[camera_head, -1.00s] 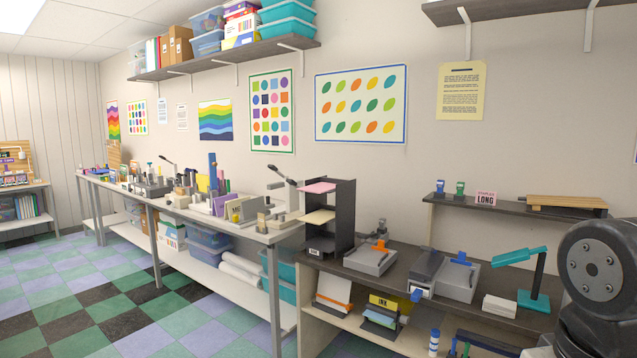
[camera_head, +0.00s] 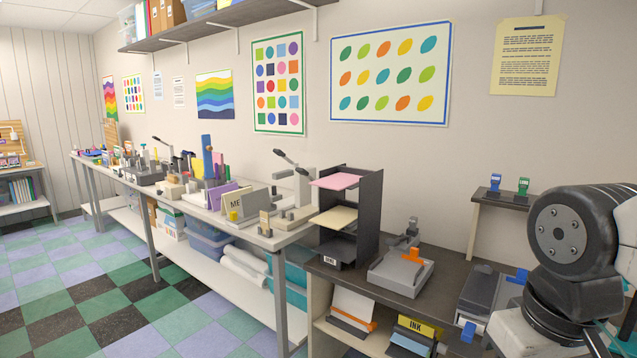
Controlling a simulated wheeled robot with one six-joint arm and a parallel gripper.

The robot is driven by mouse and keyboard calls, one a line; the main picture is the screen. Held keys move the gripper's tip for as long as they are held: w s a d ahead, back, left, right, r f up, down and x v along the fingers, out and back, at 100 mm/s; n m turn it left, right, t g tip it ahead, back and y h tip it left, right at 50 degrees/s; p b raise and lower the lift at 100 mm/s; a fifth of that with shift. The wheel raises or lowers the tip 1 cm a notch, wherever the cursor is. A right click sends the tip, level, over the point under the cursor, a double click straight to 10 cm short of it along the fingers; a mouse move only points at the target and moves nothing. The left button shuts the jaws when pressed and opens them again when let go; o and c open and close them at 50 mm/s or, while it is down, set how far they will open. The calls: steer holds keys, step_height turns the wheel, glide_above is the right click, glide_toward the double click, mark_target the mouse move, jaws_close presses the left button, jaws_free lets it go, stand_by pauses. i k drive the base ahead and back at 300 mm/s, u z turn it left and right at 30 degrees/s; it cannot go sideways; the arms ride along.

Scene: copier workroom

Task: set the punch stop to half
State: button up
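A grey desk device with an orange part (camera_head: 402,271) and an upright lever stands on the dark-topped low bench; it may be a punch. A second grey device with blue parts (camera_head: 481,292) stands to its right, partly cut off by my arm. Several metal tools with levers (camera_head: 297,190) stand on the long table; I cannot tell which of them is a punch. No punch stop or half mark can be made out at this size. My arm fills the right edge, but my gripper is out of view.
The long pale table (camera_head: 262,238) runs along the wall to the left. A black tray tower (camera_head: 372,205) stands at the left end of the low bench. A small shelf (camera_head: 480,193) holds blue and green stampers. The checkered floor (camera_head: 120,300) at left is open.

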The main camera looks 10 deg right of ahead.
mark_target(522, 273)
steer(key=k, duration=0.5)
steer(key=z, duration=0.55)
steer(key=i, duration=0.8)
steer(key=z, duration=0.7)
steer(key=i, duration=0.95)
steer(key=u, duration=0.35)
